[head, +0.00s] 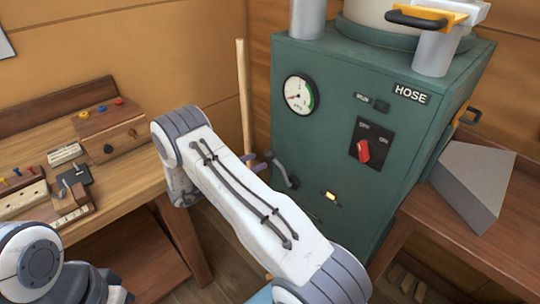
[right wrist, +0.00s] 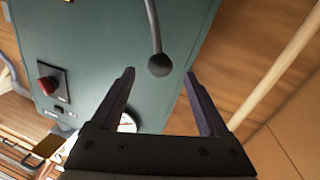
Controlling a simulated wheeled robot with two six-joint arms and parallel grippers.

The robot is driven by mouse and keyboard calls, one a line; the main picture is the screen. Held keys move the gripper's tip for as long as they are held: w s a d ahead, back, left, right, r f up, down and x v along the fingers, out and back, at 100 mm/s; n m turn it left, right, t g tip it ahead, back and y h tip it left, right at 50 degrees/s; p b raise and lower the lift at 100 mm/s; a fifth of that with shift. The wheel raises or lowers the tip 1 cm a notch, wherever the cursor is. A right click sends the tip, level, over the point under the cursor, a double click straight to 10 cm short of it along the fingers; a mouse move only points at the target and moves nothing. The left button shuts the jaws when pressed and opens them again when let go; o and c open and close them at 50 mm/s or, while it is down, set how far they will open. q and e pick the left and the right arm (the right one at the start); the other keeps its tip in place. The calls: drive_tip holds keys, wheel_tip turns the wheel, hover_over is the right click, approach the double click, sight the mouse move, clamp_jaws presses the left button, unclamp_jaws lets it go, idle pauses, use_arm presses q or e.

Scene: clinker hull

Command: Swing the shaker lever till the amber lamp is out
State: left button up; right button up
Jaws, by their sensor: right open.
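The shaker lever (head: 283,170) is a grey arm on the front of the green cabinet (head: 340,140), beside my right forearm. The amber lamp (head: 329,197) glows low on the cabinet front, to the right of the lever. My right gripper (head: 258,161) is mostly hidden behind my forearm, with its finger parts showing just left of the lever. In the right wrist view the gripper (right wrist: 160,74) is open. The lever's dark round knob (right wrist: 160,65) appears between its fingertips, with gaps on both sides. My left gripper is out of view.
A dial gauge (head: 299,94) and a red rotary switch (head: 363,149) sit above the lamp. A wooden pole (head: 243,95) stands left of the cabinet. A workbench (head: 60,120) with small blocks is at left. A grey wedge (head: 472,180) lies on the right bench.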

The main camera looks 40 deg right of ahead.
sight(270, 155)
drive_tip(key=d, duration=0.4)
drive_tip(key=d+p, duration=0.1)
drive_tip(key=d, duration=0.1)
drive_tip(key=shift+s+d, duration=0.25)
drive_tip(key=shift+s, duration=0.1)
clamp_jaws()
idle(1.1)
